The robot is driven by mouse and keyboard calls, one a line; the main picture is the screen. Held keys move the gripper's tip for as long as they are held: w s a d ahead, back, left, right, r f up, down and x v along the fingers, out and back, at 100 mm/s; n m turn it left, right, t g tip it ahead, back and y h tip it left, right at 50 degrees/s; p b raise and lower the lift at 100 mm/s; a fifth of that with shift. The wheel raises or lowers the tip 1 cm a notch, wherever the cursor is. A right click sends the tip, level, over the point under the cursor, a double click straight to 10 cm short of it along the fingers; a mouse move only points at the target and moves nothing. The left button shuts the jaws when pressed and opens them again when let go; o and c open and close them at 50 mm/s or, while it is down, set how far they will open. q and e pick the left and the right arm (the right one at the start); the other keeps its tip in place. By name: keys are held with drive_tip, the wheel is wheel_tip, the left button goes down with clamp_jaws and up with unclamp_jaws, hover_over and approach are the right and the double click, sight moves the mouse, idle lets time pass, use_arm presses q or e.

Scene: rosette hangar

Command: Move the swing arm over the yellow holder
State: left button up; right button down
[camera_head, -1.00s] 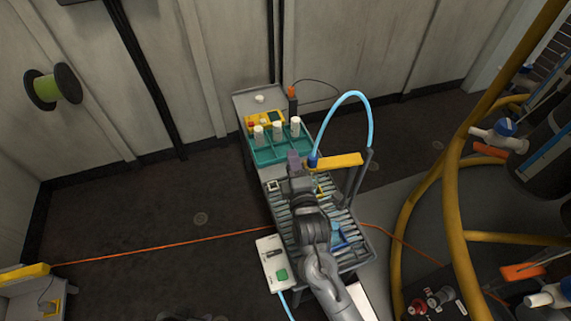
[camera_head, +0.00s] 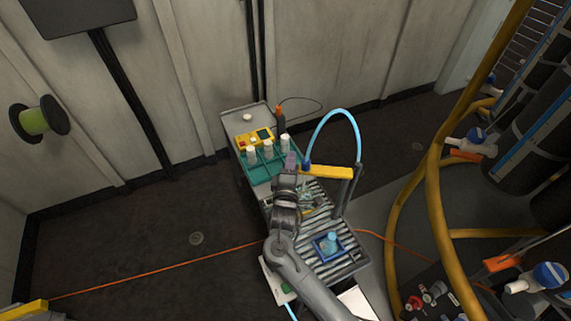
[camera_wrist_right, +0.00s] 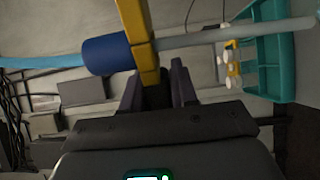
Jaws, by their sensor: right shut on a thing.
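The swing arm (camera_head: 332,172) is a yellow bar reaching left from a grey post beside the bench, with a blue collar and light-blue hose at its free end. My right gripper (camera_head: 291,162) is at that end. In the right wrist view, its fingers (camera_wrist_right: 157,92) are shut on the yellow bar (camera_wrist_right: 143,52), beside the blue collar (camera_wrist_right: 106,54) and a grey rod. A small yellow piece (camera_head: 308,213), possibly the holder, shows on the slatted bench top, partly hidden by my arm. My left gripper is not in view.
A teal rack (camera_head: 262,170) with white-capped vials stands just beyond the gripper, with a yellow button box (camera_head: 251,140) behind it. A blue tray (camera_head: 325,253) holding a light-blue item sits on the slats. Thick yellow hoses (camera_head: 437,180) stand right.

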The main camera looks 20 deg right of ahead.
drive_tip(key=c, duration=1)
unclamp_jaws()
drive_tip(key=shift+o, duration=0.2)
drive_tip(key=shift+s, duration=0.1)
drive_tip(key=shift+s+a, duration=0.15)
drive_tip(key=shift+s, duration=0.1)
drive_tip(key=p+v, duration=0.2)
drive_tip(key=v, duration=0.8)
drive_tip(key=shift+p, duration=0.35)
drive_tip(key=shift+c, duration=0.3)
